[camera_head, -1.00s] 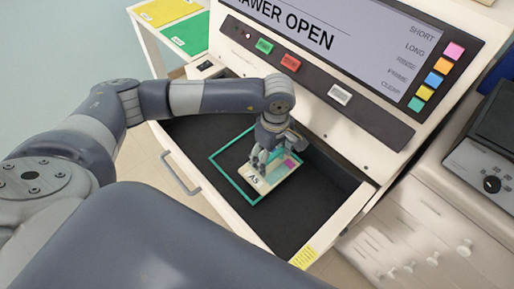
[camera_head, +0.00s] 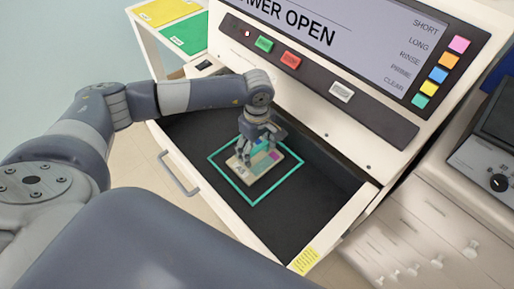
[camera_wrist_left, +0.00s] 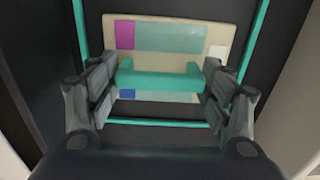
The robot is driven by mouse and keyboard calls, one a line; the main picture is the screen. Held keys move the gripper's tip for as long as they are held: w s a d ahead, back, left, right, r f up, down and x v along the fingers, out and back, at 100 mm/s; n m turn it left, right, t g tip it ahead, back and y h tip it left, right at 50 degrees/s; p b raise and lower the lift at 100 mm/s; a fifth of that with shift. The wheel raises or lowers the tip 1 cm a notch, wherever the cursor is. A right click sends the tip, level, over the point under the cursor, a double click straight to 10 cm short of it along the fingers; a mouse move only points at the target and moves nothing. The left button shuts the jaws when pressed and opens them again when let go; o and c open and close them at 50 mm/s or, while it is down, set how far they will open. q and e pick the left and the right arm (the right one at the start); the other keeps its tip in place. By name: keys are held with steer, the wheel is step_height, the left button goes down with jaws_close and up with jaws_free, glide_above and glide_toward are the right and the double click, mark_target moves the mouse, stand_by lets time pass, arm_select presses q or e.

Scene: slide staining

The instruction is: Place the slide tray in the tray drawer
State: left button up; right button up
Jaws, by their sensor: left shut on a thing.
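The slide tray (camera_head: 243,176) is a small cream tray with a teal handle and coloured patches. It is over the teal outline (camera_head: 256,200) on the dark floor of the open tray drawer (camera_head: 315,205). My left gripper (camera_head: 259,150) is above the tray, shut on its teal handle. In the left wrist view the tray (camera_wrist_left: 225,35) lies inside the teal outline (camera_wrist_left: 263,25), and the fingers of my left gripper (camera_wrist_left: 160,80) press both ends of the handle. I cannot tell whether the tray touches the drawer floor. My right gripper is not in view.
The machine's screen (camera_head: 340,40) reads "DRAWER OPEN", above green (camera_head: 264,44) and red (camera_head: 291,60) buttons. The drawer's handle (camera_head: 178,174) is at its front. Yellow (camera_head: 165,11) and green (camera_head: 186,33) mats lie at the upper left. A grey device (camera_head: 488,165) stands at the right.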

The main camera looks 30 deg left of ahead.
mark_target(257, 148)
arm_select(q)
steer(key=o, duration=0.8)
steer(key=shift+f, duration=0.15)
steer(key=o, duration=0.5)
steer(key=shift+r, duration=0.25)
step_height(257, 148, up, 12)
steer(key=shift+f+b, duration=0.1)
steer(key=shift+b, duration=0.45)
